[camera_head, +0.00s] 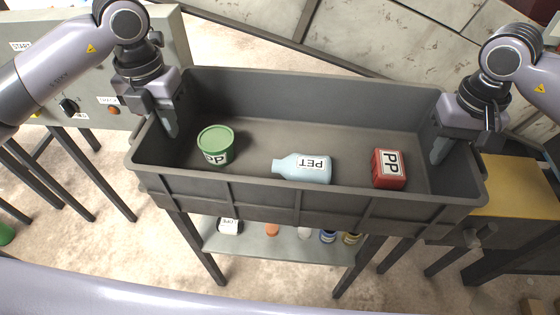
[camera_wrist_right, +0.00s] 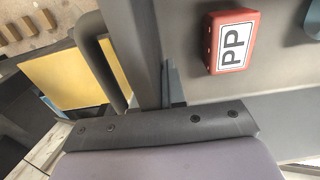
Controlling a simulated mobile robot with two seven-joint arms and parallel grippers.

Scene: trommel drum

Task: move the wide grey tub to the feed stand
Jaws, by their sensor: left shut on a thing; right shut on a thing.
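The wide grey tub (camera_head: 300,204) spans the middle of the head view, above a stand with dark legs. Inside it are a green PP pot (camera_head: 215,146), a pale blue PET bottle (camera_head: 303,168) lying on its side and a red PP box (camera_head: 388,168). My left gripper (camera_head: 166,112) is shut on the tub's left end wall. My right gripper (camera_head: 459,128) is shut on the right end wall, with a finger inside the tub. The right wrist view shows the tub wall (camera_wrist_right: 150,50) at my gripper (camera_wrist_right: 172,90) and the red box (camera_wrist_right: 231,42) inside.
A shelf (camera_head: 280,243) below the tub holds several small items. A grey control panel (camera_head: 95,75) with knobs stands at the left. A yellow-topped stand (camera_head: 508,188) is at the right, close to the tub. Large grey panels (camera_head: 390,35) are behind.

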